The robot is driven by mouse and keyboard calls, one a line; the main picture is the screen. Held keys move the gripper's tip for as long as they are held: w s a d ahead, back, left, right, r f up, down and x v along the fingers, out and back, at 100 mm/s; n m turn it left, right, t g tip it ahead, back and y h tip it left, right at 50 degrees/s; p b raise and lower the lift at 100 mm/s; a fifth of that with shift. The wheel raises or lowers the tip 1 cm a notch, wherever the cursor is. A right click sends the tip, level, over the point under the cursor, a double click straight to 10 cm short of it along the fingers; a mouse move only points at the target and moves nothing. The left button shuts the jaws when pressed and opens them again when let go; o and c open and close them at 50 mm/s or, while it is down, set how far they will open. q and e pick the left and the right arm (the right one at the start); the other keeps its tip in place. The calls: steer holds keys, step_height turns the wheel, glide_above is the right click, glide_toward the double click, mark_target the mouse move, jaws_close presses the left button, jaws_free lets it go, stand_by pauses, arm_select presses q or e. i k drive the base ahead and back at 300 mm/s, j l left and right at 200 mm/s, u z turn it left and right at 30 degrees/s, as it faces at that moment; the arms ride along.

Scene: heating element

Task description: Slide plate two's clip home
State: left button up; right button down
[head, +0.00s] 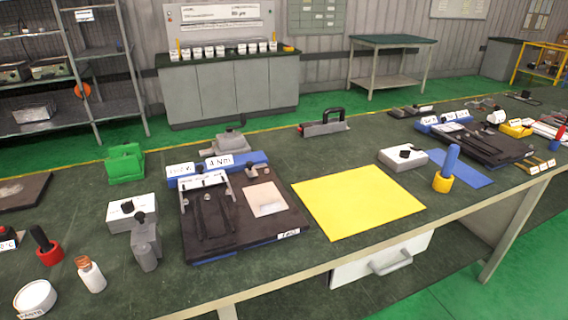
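A dark plate assembly (245,236) lies on the near bench, left of the yellow mat. It bears a dark looped element (213,215), metal brackets at its back edge (203,181) and a pale square panel (267,199). A small tag (289,233) at its front right corner is too small to read surely. A second, similar dark plate (490,148) lies farther right on the bench. Which one is plate two, and where its clip sits, I cannot tell at this size. Neither of my grippers is in view.
A yellow mat (358,202) lies bare beside the near plate. Left of the plate stand a white box (132,216), a grey device (146,243), a small bottle (91,275) and a white tub (36,298). A blue-handled tool (447,168) stands in a yellow holder to the right.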

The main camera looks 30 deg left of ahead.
mark_target(251, 172)
steer(key=j+u, duration=0.2)
steer(key=u, duration=1)
